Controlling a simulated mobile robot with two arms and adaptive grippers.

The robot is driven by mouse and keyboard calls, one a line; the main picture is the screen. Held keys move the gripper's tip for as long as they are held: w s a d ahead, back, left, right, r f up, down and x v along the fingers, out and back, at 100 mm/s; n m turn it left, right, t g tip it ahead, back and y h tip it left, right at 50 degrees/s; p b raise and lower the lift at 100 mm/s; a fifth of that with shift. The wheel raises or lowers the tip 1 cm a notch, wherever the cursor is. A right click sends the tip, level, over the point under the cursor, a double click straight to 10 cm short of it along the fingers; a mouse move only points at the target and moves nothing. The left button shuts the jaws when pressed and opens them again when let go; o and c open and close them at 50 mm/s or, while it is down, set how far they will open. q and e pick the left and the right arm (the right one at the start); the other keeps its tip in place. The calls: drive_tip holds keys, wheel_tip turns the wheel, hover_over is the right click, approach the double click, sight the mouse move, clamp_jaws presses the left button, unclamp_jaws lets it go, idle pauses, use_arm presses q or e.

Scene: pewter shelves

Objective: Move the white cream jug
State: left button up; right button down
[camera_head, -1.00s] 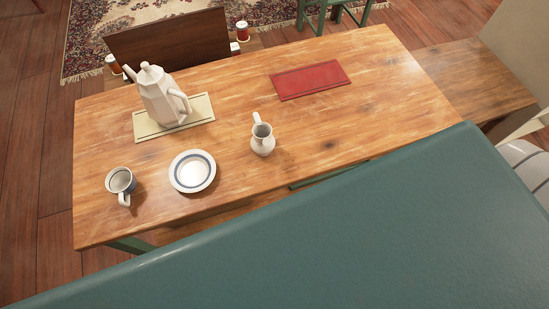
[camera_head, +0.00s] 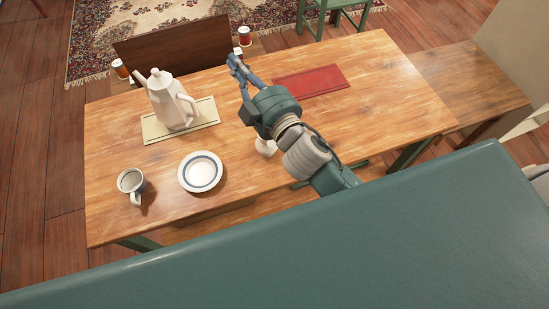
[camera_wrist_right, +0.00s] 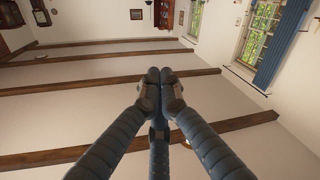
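The white cream jug (camera_head: 265,147) stands on the wooden table (camera_head: 330,122). My right arm hides most of it in the head view, and only its lower part shows. My right gripper (camera_head: 234,60) is above the table, beyond the jug and pointing away from it. In the right wrist view the fingertips (camera_wrist_right: 160,76) meet with nothing between them. The wrist view shows walls, dark beams and windows, and no jug. My left gripper is not in view.
A tall white pot (camera_head: 171,104) stands on a cream mat (camera_head: 150,129) at left. A blue-rimmed plate (camera_head: 200,172) and a mug (camera_head: 132,184) stand at front left. A red mat (camera_head: 310,80) lies at back right. The table's right part is clear.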

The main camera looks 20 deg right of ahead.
drive_tip(key=s+a+r+n+g+y, duration=0.2)
drive_tip(key=s+a+r+n+y, duration=0.3)
drive_tip(key=a+r+n+y, duration=0.7)
drive_tip(key=s+a+f+n+g+y, duration=0.3)
drive_tip(key=s+a+f+n+g, duration=0.3)
drive_tip(key=s+a+n+g, duration=0.45)
drive_tip(key=n+g+h+p, duration=0.1)
drive_tip(key=n+g+h, duration=0.4)
drive_tip(key=h, duration=1.4)
hover_over(278, 177)
wheel_tip(278, 177, down, 26)
wheel_tip(278, 177, down, 10)
drive_tip(key=shift+p, duration=1.2)
drive_tip(key=w, duration=0.2)
drive_tip(key=shift+w+r+p, duration=0.2)
drive_tip(key=shift+w+p, duration=0.1)
drive_tip(key=shift+p, duration=0.05)
drive_tip(key=shift+w+f, duration=0.1)
drive_tip(key=shift+w, duration=0.65)
